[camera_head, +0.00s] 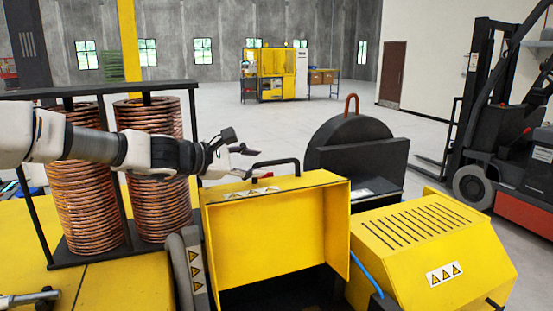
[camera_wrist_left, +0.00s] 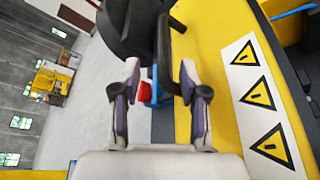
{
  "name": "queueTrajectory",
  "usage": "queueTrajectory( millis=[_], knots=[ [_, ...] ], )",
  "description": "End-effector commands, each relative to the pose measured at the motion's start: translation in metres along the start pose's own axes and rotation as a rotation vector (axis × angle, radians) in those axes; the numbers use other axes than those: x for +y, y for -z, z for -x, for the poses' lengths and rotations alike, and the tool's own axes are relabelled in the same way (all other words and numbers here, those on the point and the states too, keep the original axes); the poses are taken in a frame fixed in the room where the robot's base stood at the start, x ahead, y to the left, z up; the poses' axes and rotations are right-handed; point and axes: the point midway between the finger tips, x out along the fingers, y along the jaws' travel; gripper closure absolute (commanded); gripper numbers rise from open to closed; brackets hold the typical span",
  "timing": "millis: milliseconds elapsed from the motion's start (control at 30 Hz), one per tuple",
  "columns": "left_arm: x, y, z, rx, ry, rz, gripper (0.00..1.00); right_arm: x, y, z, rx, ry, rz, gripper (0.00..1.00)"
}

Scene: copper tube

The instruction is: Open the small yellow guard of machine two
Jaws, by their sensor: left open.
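The small yellow guard (camera_head: 285,232) stands raised on machine two, with a dark opening below it. A black bar handle (camera_head: 275,163) is on its top edge, next to a strip of warning triangles. The strip also shows in the left wrist view (camera_wrist_left: 262,100) on the yellow surface. My left gripper (camera_head: 240,146) is open and empty, just left of the handle and slightly above the guard's top edge. In the left wrist view the two fingers (camera_wrist_left: 160,68) are spread, with a black bar, seemingly the handle, showing between them; contact cannot be told.
Two copper coils (camera_head: 150,170) in a black frame stand at the left, close under my left arm. A dark round drum (camera_head: 348,140) is behind the guard. A slotted yellow housing (camera_head: 430,240) stands at the right. A forklift (camera_head: 490,140) is farther back. Open floor lies behind.

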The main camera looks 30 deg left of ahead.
Motion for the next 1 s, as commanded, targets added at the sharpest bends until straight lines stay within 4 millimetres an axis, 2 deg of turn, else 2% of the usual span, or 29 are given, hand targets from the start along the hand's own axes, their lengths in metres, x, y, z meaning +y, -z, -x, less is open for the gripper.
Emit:
queueTrajectory(
  millis=[133, 300, 400, 667, 700, 767, 800, 1000],
  knots=[
    [-0.002, 0.002, -0.024, 0.005, 0.003, -0.003, 0.61, 0.0, -0.001, -0.003, -0.002, 0.0, -0.001, 1.0],
    [0.0, 0.0, -0.057, 0.005, 0.003, -0.002, 0.61, 0.0, -0.001, 0.004, -0.002, 0.0, -0.001, 1.0],
    [0.001, -0.001, -0.069, 0.003, 0.001, -0.002, 0.61, 0.0, -0.001, 0.007, -0.001, 0.0, -0.001, 1.0],
    [0.0, 0.0, -0.074, 0.001, -0.001, 0.0, 0.61, 0.0, 0.0, 0.006, -0.001, 0.0, -0.001, 1.0],
    [0.0, 0.0, -0.074, 0.001, -0.001, 0.0, 0.64, 0.0, -0.001, 0.006, -0.001, 0.0, -0.001, 1.0],
    [0.0, 0.0, -0.074, 0.001, -0.001, 0.0, 0.85, 0.0, -0.001, 0.006, -0.001, 0.0, -0.001, 1.0],
    [0.0, 0.0, -0.074, 0.001, -0.001, 0.0, 1.0, 0.0, -0.001, 0.006, -0.001, 0.0, -0.001, 1.0],
    [0.0, 0.001, -0.074, 0.001, 0.0, 0.0, 1.0, 0.0, -0.001, 0.006, -0.001, 0.0, -0.001, 1.0]
  ],
)
